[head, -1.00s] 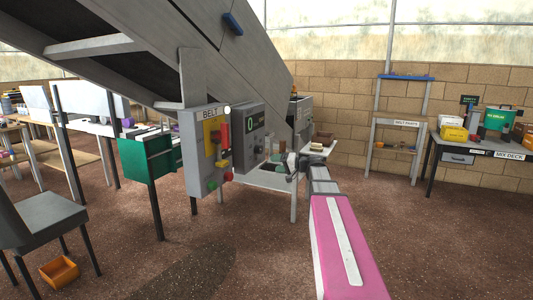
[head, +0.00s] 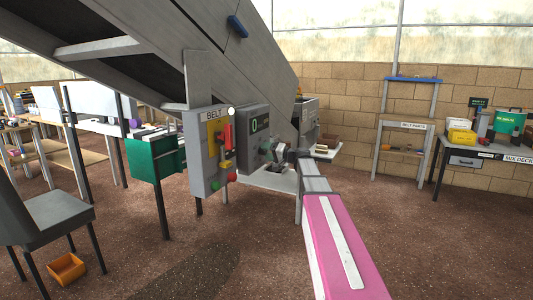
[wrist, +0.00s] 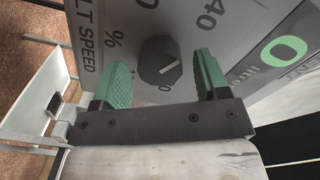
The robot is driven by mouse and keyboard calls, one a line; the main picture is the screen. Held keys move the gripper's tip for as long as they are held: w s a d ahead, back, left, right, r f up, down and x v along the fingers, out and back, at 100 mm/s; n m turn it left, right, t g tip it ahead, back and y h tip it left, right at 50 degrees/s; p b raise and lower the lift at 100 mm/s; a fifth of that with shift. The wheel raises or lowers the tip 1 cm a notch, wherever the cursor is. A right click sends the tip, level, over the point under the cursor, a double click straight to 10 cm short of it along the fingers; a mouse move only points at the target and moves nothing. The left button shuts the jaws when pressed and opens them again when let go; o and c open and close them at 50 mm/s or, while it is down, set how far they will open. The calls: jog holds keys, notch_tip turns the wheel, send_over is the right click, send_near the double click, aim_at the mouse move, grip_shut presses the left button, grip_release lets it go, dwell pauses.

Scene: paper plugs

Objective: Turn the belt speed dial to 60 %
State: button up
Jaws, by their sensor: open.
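The belt speed dial (wrist: 160,60) is a round black knob with a white pointer line, on a grey panel lettered "LT SPEED" and "%". In the head view my gripper (head: 279,156) is in front of the grey control box (head: 254,125) with a green "0" readout. The dial is too small to make out there.
A grey BELT box (head: 202,150) with red and green buttons stands just left of the control box. The conveyor (head: 215,50) slopes overhead. The floor to the right is open.

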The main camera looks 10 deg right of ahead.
jog(key=shift+w+a, duration=0.15)
jog(key=shift+a, duration=0.1)
jog(key=c, duration=0.9)
jog(key=m, duration=0.5)
jog(key=shift+m, duration=0.4)
jog(key=m, duration=0.5)
jog(key=shift+m, duration=0.4)
